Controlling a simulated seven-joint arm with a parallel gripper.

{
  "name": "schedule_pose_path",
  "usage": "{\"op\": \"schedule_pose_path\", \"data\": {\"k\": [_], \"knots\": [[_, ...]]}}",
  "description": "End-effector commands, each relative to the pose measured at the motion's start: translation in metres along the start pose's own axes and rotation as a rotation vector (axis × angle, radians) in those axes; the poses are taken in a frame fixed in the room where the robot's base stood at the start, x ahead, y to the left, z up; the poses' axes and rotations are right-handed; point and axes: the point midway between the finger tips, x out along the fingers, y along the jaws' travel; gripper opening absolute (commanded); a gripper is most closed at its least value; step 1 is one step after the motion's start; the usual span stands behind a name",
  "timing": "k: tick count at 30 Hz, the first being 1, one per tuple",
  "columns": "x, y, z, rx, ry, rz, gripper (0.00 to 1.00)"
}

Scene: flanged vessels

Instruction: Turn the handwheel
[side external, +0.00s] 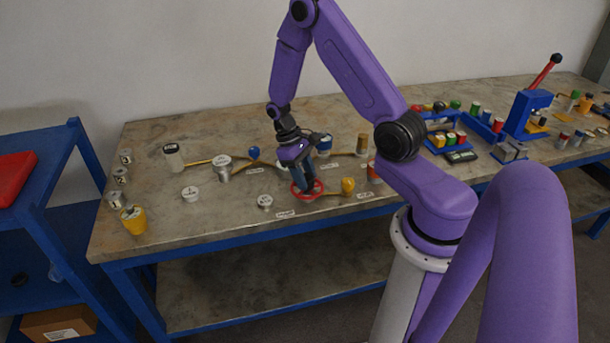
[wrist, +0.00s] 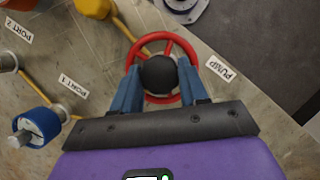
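The red handwheel (side external: 307,190) stands near the front edge of the bench, at the end of a yellow pipe. In the wrist view the red rim (wrist: 133,51) shows around a dark round hub (wrist: 159,74). My gripper (side external: 306,186) is down at the wheel, pointing at it from above. In the wrist view its two blue fingers (wrist: 158,82) stand apart, one on each side of the hub and inside or over the rim. I cannot tell whether they press on the hub. The near part of the rim is partly hidden by my fingers.
A yellow knob (side external: 348,186) sits close to the right of the wheel. A PUMP label (wrist: 220,68) lies beside it. A blue valve (wrist: 36,127) is at the wrist view's lower left. Several canisters and pipes stand around on the bench (side external: 230,225).

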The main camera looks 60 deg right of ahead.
Motion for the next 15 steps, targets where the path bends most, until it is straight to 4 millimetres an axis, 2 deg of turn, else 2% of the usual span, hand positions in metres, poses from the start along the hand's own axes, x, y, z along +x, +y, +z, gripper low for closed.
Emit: {"op": "schedule_pose_path", "data": {"k": [8, 15], "knots": [[-0.0003, 0.0002, 0.0, 0.017, 0.0, -0.007, 0.13], [-0.0004, 0.0011, 0.0, 0.113, 0.0, -0.047, 0.13]]}}
